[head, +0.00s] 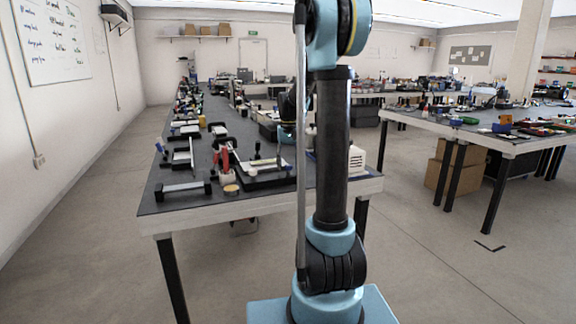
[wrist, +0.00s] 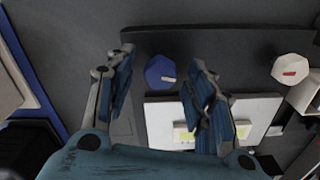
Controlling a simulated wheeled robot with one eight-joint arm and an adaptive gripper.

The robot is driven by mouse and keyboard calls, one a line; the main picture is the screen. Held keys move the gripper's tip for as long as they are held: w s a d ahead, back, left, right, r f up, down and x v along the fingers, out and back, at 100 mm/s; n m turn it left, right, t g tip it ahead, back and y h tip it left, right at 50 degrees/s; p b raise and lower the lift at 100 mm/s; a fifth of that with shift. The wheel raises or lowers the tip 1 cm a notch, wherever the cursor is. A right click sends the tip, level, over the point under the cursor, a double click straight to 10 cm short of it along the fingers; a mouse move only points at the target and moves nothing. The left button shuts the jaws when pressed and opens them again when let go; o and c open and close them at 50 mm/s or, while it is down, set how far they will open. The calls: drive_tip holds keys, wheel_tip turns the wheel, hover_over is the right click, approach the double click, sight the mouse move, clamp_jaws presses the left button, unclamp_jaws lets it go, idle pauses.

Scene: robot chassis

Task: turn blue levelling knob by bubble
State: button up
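The blue knob (wrist: 160,72) is faceted and sits on a dark bar in the wrist view. My gripper (wrist: 162,62) is open, with one finger on each side of the knob. Gaps show on both sides of it, and nothing is held. A white plate (wrist: 160,122) lies just below the knob in the picture, with a yellow-green bubble vial (wrist: 184,134) partly behind the right finger. A second yellow-green patch (wrist: 243,130) shows further right. The bubble cannot be made out. In the head view my arm partly hides the gripper near the table.
A white knob (wrist: 290,68) with a red mark stands at the right end of the dark bar (wrist: 235,42). In the head view the long table (head: 165,206) carries several tools and fixtures. Another bench (head: 500,146) stands to the right, with clear floor between.

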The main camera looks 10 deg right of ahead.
sight(289, 165)
drive_tip(key=c, duration=1)
drive_tip(key=shift+o, duration=0.2)
drive_tip(key=shift+n, duration=0.6)
drive_tip(key=o, duration=1.1)
drive_tip(key=shift+c, duration=0.2)
wheel_tip(289, 165, up, 12)
